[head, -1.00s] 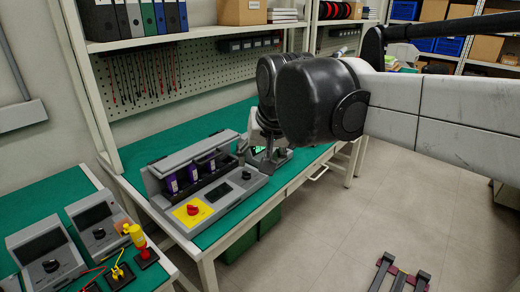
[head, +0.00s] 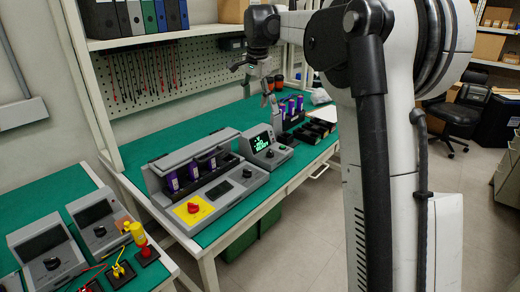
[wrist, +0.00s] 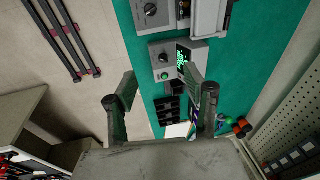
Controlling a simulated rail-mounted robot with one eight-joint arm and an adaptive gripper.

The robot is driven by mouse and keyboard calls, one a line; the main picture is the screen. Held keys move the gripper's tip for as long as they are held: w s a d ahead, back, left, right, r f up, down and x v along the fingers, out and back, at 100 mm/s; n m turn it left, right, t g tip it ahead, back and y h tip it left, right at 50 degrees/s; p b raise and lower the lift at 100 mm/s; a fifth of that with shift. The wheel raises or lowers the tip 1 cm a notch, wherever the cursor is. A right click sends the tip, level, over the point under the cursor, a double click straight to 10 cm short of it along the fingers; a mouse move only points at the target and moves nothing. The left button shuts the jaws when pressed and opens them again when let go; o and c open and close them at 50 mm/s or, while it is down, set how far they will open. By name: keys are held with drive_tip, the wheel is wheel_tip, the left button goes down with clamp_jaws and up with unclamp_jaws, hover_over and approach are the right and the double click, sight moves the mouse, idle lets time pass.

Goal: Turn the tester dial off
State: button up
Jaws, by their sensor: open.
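The tester (head: 264,146) is a small grey box with a lit green screen (head: 262,140), on the green bench right of a long grey station. Its dial (head: 270,153) is small and dark in the head view. In the wrist view the tester (wrist: 196,48) shows its black dial (wrist: 163,57) beside the screen and a green button (wrist: 165,75). The dial's setting is too small to read. My gripper (head: 272,104) is above the bench behind the tester, apart from it. In the wrist view my gripper (wrist: 165,95) has its fingers spread, with nothing between them.
The grey station (head: 215,190) holds purple cells and has a red knob (head: 193,207) on a yellow plate. Black trays (head: 318,131) and more purple cells (head: 291,107) stand right of the tester. A pegboard (head: 165,75) and shelf are behind. Meters (head: 98,222) sit on the left bench.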

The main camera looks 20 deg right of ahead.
drive_tip(key=w+d+f+m+g, duration=0.1)
drive_tip(key=w+d+f+m, duration=0.3)
drive_tip(key=w+d+f, duration=0.4)
drive_tip(key=m+g, duration=0.2)
drive_tip(key=m, duration=0.1)
hover_over(270, 151)
wheel_tip(270, 151, down, 10)
wheel_tip(270, 151, down, 13)
drive_tip(key=shift+d+f+b, duration=0.1)
drive_tip(key=shift+f+b, duration=0.1)
drive_tip(key=shift+b, duration=1)
drive_tip(key=c, duration=1.1)
